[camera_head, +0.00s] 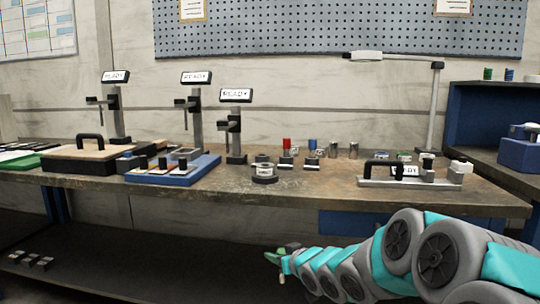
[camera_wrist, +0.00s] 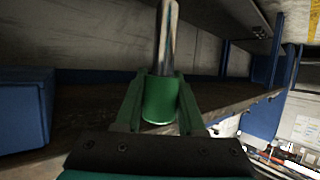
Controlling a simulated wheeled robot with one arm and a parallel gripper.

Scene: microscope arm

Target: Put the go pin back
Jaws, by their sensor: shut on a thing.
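The pin has a green cylindrical handle (camera_wrist: 161,101) and a long shiny metal shaft (camera_wrist: 167,40), seen in the wrist view. My gripper (camera_wrist: 158,88) is shut on the green handle, with one green finger on each side. The shaft points away from the palm. In the head view my gripper (camera_head: 276,257) is low, in front of the bench edge and below the bench top. On the bench, a red-topped piece (camera_head: 287,145) and a blue-topped piece (camera_head: 312,147) stand on small blocks. I cannot tell which holder fits the pin.
The workbench (camera_head: 225,190) carries a blue tray (camera_head: 200,166), a round dark-based gauge (camera_head: 264,171), metal cylinders (camera_head: 333,149) and a flat fixture with a black handle (camera_head: 383,169). Several stands with READY signs (camera_head: 236,95) rise behind. The front middle of the bench is clear.

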